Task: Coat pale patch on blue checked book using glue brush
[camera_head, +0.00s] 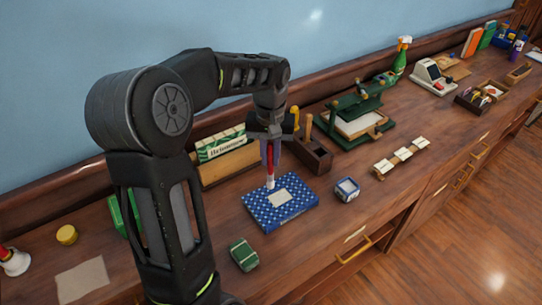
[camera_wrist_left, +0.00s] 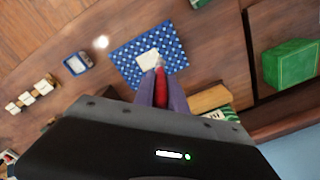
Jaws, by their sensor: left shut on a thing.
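The blue checked book (camera_head: 299,218) lies flat on the wooden counter, with a pale patch (camera_head: 280,198) on its cover. My left gripper (camera_head: 270,165) is shut on the glue brush (camera_head: 270,176), which has a red handle and a pale tip. The brush points down over the book, its tip close to the patch's upper-left side. In the left wrist view the book (camera_wrist_left: 124,62) lies beyond the fingers, and the brush (camera_wrist_left: 160,85) tip overlaps the near edge of the patch (camera_wrist_left: 147,58). I cannot tell whether the tip touches. My right gripper is not in view.
A small blue-and-white box (camera_head: 346,189) stands right of the book, and a green box (camera_head: 243,254) lies in front. Behind are a wooden tool block (camera_head: 312,156) and a green press (camera_head: 345,128).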

